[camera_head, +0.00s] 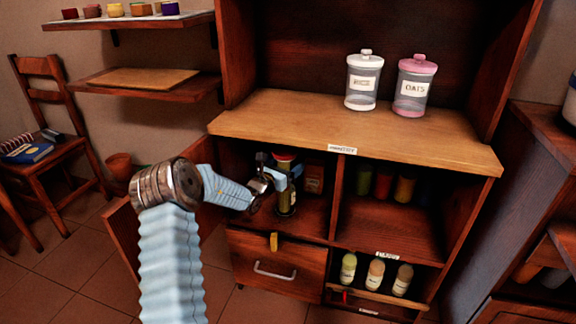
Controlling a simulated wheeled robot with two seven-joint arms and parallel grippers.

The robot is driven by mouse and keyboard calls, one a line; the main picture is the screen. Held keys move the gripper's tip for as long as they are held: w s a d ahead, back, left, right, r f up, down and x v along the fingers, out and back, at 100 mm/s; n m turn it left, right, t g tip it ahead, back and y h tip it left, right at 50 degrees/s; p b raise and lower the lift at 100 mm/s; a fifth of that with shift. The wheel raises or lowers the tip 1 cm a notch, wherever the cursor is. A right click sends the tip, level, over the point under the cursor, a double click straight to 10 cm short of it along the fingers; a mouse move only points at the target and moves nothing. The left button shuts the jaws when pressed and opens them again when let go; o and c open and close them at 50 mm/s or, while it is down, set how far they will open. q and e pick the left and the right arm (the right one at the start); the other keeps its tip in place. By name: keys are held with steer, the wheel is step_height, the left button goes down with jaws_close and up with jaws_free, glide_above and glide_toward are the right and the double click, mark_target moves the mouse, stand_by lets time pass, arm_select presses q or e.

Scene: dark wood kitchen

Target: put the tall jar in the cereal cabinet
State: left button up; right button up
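A tall dark jar (286,203) with a red lid stands in the upper left compartment of the wooden cabinet (230,155). My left arm reaches into this compartment. My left gripper (284,178) is at the jar's upper part, with a blue piece of it across the jar. I cannot tell whether its fingers are shut on the jar or only around it. My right gripper is not in view. A clear jar with a white lid marked RICE (362,82) and a pink-lidded jar marked OATS (412,88) stand on the cabinet top.
An open door (122,245) hangs at the cabinet's left. Several containers (384,184) stand at the back of the right compartment, with bare shelf before them. Several bottles (375,275) stand on the low shelf. A drawer (275,268) is below the jar.

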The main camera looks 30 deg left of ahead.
arm_select(q)
steer(key=shift+f, duration=0.15)
steer(key=o, duration=1.4)
